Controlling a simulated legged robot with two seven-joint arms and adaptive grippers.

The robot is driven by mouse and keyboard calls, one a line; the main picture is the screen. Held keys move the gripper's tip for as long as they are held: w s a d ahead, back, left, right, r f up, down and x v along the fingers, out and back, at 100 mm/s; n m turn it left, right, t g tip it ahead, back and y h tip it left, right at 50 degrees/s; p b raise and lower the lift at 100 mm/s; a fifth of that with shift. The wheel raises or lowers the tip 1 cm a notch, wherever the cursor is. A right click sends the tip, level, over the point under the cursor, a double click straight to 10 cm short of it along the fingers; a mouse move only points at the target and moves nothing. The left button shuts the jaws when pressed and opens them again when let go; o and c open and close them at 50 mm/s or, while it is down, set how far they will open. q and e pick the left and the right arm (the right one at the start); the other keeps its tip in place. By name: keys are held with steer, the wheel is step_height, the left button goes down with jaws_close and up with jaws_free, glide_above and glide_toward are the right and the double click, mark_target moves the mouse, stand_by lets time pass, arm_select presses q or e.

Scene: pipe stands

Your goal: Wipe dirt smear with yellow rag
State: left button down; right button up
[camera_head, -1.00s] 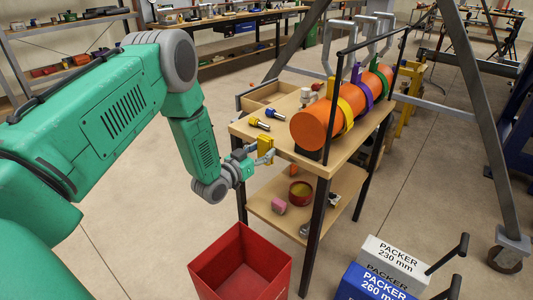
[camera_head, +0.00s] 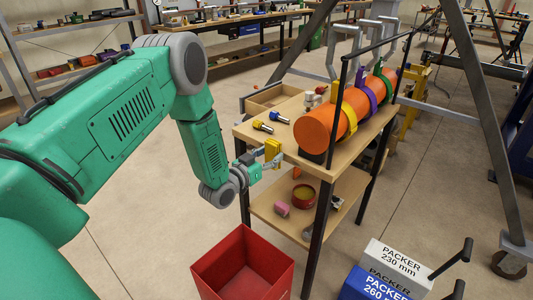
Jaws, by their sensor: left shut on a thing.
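The yellow rag (camera_head: 272,148) is a small upright yellow block at the near left edge of the wooden table. My left gripper (camera_head: 268,159) is shut on it from the left and below, at about tabletop height. A large orange pipe (camera_head: 316,131) lies on the table to the right of the rag, apart from it, with yellow, purple and green bands around it. I cannot make out a dirt smear on any surface. My right gripper is not in view.
A dark frame post (camera_head: 336,115) rises beside the pipe. An open red bin (camera_head: 243,266) stands on the floor below my gripper. Packer boxes (camera_head: 394,262) stand at lower right.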

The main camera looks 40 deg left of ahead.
mark_target(285, 154)
arm_select(q)
steer(key=shift+s+d, duration=0.2)
steer(key=shift+d, duration=3.15)
steer(key=shift+w+a+r, duration=0.15)
steer(key=shift+a, duration=1.4)
steer(key=shift+a+f, duration=0.15)
steer(key=shift+a, duration=0.85)
steer(key=shift+a+f, duration=0.15)
steer(key=shift+a, duration=0.85)
steer(key=shift+w+a+r, duration=0.1)
steer(key=shift+w+a, duration=0.05)
steer(key=shift+a, duration=0.7)
steer(key=shift+w+a, duration=0.1)
steer(key=shift+a, duration=0.7)
steer(key=shift+s, duration=0.1)
steer(key=shift+s+p, duration=0.4)
steer(key=shift+s, duration=0.5)
